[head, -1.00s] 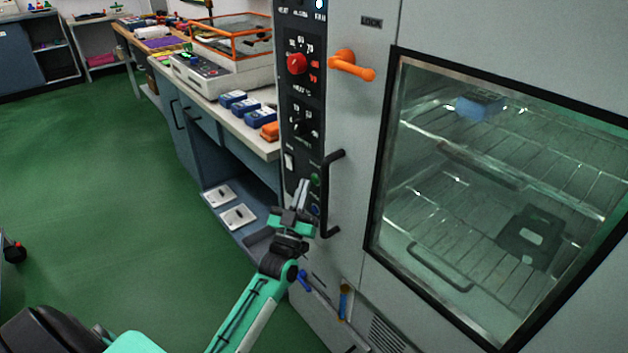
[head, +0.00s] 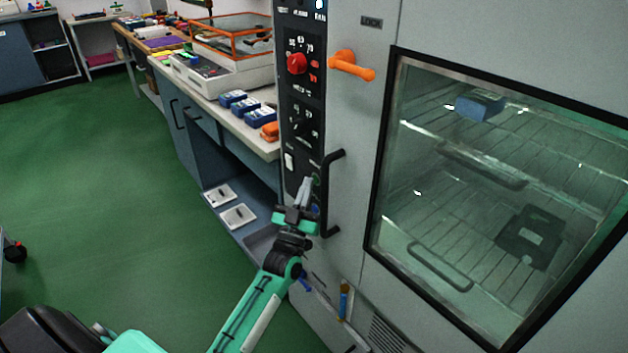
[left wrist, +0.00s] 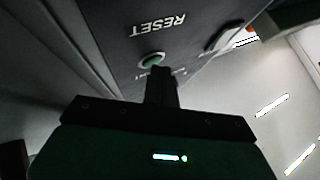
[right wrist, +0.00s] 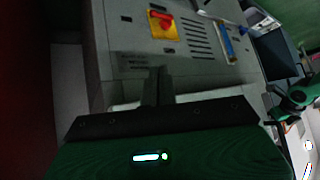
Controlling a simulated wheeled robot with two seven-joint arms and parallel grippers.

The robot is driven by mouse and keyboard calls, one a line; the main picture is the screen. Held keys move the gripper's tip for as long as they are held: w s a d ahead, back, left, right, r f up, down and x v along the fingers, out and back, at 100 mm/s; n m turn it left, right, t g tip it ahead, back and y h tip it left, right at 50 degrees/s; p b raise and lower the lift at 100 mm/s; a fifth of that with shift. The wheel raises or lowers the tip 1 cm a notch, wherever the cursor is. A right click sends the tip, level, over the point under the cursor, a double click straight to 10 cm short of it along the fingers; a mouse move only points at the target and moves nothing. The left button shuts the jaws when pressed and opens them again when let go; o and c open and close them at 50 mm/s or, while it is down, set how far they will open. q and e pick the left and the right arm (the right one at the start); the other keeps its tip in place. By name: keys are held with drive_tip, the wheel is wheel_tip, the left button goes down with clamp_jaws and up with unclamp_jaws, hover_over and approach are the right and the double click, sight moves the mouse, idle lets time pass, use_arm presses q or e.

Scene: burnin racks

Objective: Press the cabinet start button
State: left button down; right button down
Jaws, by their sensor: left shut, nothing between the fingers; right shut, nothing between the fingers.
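The grey cabinet (head: 352,200) stands at the centre and right, with a dark control panel (head: 301,155) on its left edge. A round green button (head: 317,181) sits low on the panel beside the black handle. In the left wrist view the green button (left wrist: 152,60) is beside upside-down "RESET" lettering; small lettering near it is partly hidden by my fingers. My left gripper (head: 307,181) is shut and empty, its tips at or just in front of the button; I cannot tell if they touch. My right gripper (right wrist: 158,72) is shut and empty, facing the cabinet's lower part.
A black door handle (head: 329,195) stands out just right of the button. An orange latch (head: 352,66) is higher up. A workbench (head: 262,147) with blue boxes is left of the cabinet. The green floor (head: 90,190) is open at left.

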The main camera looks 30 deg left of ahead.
use_arm(q)
drive_tip(key=shift+w, duration=0.15)
idle(0.4)
drive_tip(key=shift+s+a+p, duration=0.2)
drive_tip(key=shift+s+p, duration=0.2)
drive_tip(key=shift+s, duration=0.35)
drive_tip(key=s, duration=0.1)
drive_tip(key=s+a+p, duration=0.1)
drive_tip(key=s, duration=0.1)
drive_tip(key=s+a+p, duration=0.1)
drive_tip(key=shift+s, duration=0.35)
drive_tip(key=shift+d+f, duration=0.1)
idle(0.6)
